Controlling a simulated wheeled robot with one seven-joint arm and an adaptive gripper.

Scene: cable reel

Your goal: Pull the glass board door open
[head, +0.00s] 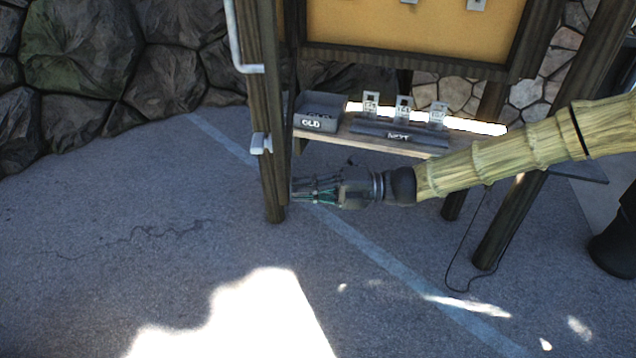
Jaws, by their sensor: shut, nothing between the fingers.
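The notice board (410,32) has a yellow panel in a dark wood frame, cut off by the top edge. I cannot make out the glass or tell how far the door is open. A pale bar handle (235,40) stands out at the left post, its upper end cut off. My gripper (296,191) is shut and empty. It points left, below the shelf and close to the lower part of the left post, well below the handle. I cannot tell whether it touches the post.
The left post (270,180) carries a small grey bracket (261,143). A shelf (400,145) under the board holds a box marked OLD (318,123) and a dark tray (398,135) with three small metal pieces. Rock wall (110,50) stands behind. Pavement at left is clear.

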